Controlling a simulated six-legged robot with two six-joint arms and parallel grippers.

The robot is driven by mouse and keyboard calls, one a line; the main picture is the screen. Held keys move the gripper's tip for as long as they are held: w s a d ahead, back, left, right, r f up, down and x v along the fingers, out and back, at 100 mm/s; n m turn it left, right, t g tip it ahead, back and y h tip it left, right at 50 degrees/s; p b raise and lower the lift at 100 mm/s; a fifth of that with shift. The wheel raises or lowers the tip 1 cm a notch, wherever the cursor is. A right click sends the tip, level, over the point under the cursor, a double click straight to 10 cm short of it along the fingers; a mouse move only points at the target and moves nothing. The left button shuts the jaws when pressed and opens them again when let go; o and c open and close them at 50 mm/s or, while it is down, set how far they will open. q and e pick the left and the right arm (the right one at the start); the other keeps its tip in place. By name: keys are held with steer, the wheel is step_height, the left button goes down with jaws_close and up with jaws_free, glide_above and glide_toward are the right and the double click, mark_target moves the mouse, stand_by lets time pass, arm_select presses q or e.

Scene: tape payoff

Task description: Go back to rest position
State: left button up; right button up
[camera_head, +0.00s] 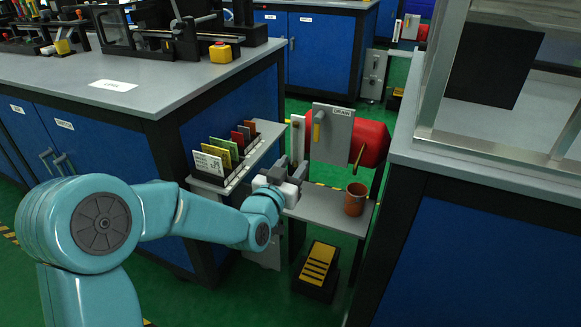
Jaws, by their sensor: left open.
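My left arm reaches in from the left, and its gripper (291,170) is open beside the small grey shelf. I see nothing held between its fingers, though they are small in the picture. The gripper is to the right of a rack of coloured cards (235,142) and apart from the red spool (374,141). The red spool sits behind an upright grey plate (331,134) with a label at its top. A brown cup (355,199) stands on the low grey shelf (330,213). My right gripper is not in view.
A grey-topped bench (160,92) with machines and a yellow-based red button (220,52) stands at left. A blue cabinet with a framed top (470,250) closes off the right. A black-and-yellow pedal (319,265) lies on the green floor below the shelf.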

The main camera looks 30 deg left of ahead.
arm_select(q)
steer(key=shift+s, duration=0.45)
steer(key=s+d+f+g+h, duration=0.1)
steer(key=s+d+f+g, duration=0.15)
steer(key=f, duration=0.65)
steer(key=s+d+f+g+h, duration=0.1)
steer(key=s+d+f+g, duration=0.15)
steer(key=f, duration=0.65)
steer(key=s+d+f+g+h, duration=0.1)
steer(key=s+d+f+g, duration=0.15)
steer(key=f, duration=0.65)
steer(key=s+d+f+g+h, duration=0.1)
steer(key=s+d+f+g, duration=0.2)
steer(key=s, duration=0.4)
steer(key=s+d+f+n+g, duration=0.1)
steer(key=s+f+g, duration=0.2)
steer(key=s+f, duration=0.3)
steer(key=s+d+f+g+h, duration=0.1)
steer(key=s+d+f+g, duration=0.2)
steer(key=s, duration=0.4)
steer(key=s+r+g+p, duration=0.1)
steer(key=s+r+p, duration=0.2)
steer(key=r+p, duration=2.9)
steer(key=shift+d+n, duration=0.3)
steer(key=shift+d, duration=0.1)
